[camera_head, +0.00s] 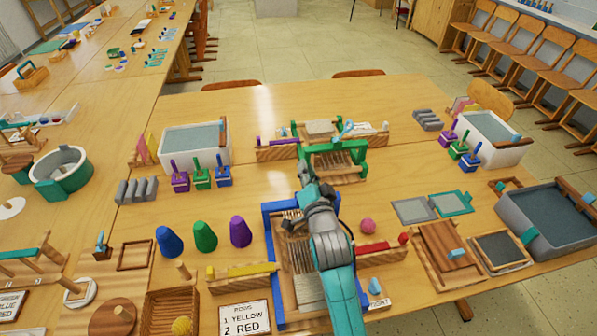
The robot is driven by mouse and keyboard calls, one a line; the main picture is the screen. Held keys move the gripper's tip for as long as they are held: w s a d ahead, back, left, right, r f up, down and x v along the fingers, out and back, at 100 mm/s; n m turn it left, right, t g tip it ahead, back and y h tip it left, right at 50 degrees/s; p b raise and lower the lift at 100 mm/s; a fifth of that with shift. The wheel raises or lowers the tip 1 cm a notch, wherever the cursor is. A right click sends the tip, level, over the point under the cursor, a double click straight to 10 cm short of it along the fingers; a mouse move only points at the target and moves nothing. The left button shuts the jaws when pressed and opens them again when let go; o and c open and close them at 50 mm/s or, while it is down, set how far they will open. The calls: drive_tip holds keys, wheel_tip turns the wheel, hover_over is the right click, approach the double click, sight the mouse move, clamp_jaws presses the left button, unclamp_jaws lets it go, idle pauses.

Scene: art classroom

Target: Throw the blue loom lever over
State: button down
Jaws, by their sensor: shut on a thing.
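The blue loom (270,244) stands at the front middle of the table, with a blue frame and pale warp threads. My arm reaches over its right side and hides much of it. My gripper (304,172) is at the far end of the arm, just beyond the loom's back bar in the picture. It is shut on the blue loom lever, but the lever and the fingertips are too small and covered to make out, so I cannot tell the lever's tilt.
A green loom (362,153) stands close behind my gripper. Blue, green and purple cones (240,231) stand left of the blue loom. A pink ball (368,226) and red-topped block (380,248) lie right.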

drive_tip(key=shift+w+d+f+m, duration=0.2)
drive_tip(key=shift+d+m, duration=0.4)
drive_tip(key=shift+m, duration=0.3)
drive_tip(key=shift+w+d+f+m, duration=0.2)
drive_tip(key=shift+d+m, duration=0.35)
drive_tip(key=shift+m, duration=0.35)
drive_tip(key=c, duration=1.2)
unclamp_jaws()
drive_tip(key=shift+s+f, duration=0.1)
drive_tip(key=v, duration=1.2)
